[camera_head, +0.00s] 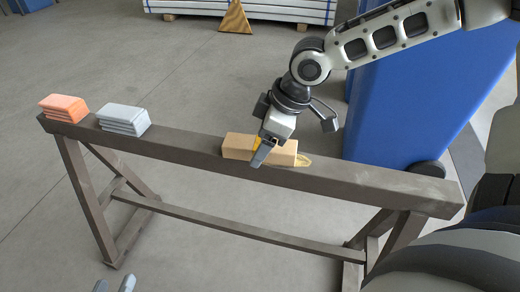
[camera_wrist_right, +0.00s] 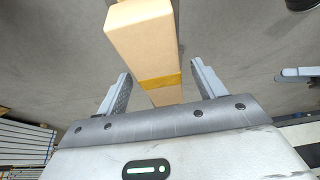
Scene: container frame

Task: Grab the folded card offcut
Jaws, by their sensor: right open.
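The card offcut appears to be the long tan block (camera_head: 240,146) with a yellow band, lying along the beam right of its middle. In the right wrist view the block (camera_wrist_right: 143,45) runs down between the fingers, with the yellow band (camera_wrist_right: 160,82) across it. My right gripper (camera_head: 262,155) is over the block in the head view. In its wrist view the right gripper (camera_wrist_right: 160,92) is open, with one finger on each side of the block and gaps showing.
The block lies on a brown trestle beam (camera_head: 370,185). An orange folded stack (camera_head: 64,107) and a grey folded stack (camera_head: 124,118) sit at its left end. A blue container (camera_head: 400,110) stands behind the right end. Pale panels (camera_head: 270,8) lie at the back.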

